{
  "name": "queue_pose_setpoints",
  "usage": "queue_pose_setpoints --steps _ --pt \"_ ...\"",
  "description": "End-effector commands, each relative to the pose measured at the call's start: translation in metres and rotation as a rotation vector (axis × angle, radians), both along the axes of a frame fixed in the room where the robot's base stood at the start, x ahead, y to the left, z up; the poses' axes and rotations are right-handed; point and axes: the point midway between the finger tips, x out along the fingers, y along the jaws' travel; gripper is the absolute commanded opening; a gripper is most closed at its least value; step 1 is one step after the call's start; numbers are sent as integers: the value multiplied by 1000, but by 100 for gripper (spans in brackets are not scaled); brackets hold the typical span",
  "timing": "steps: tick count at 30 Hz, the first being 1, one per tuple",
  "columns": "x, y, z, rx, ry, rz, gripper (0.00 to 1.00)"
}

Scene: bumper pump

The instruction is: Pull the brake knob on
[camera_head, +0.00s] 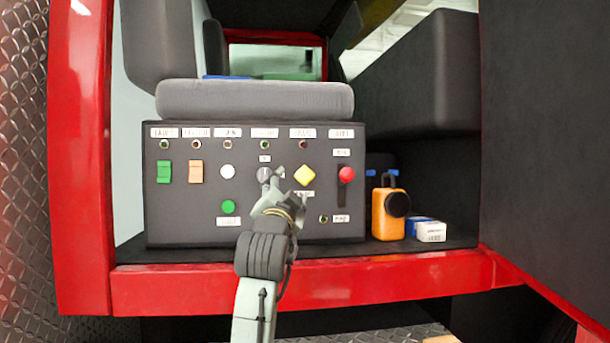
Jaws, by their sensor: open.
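A yellow diamond-shaped knob (305,176), most likely the brake knob, is on the right half of a dark control panel (185,220). The small label below it is too blurred to read and partly hidden. My gripper (282,187) is in front of the panel, just left of and below the yellow knob. It is open, and nothing shows between its fingers. I cannot tell whether a finger touches the panel or how far the knob stands out.
Near my gripper are a grey knob (264,174) to the left and a red-topped lever (346,174) to the right. Switches and buttons fill the panel's left. An orange lamp (387,218) and small box (431,231) stand right. A red sill (200,287) runs below.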

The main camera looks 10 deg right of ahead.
Motion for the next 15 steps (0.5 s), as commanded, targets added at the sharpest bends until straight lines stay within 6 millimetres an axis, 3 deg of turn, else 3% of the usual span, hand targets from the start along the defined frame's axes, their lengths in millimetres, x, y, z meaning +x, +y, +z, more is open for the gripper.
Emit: queue_pose_setpoints --steps 3,8,15 --pt "7 -24 -3 42 33 -26 55" --pt "21 -30 3 47 38 -28 55" --pt "64 -42 17 45 38 -27 55"
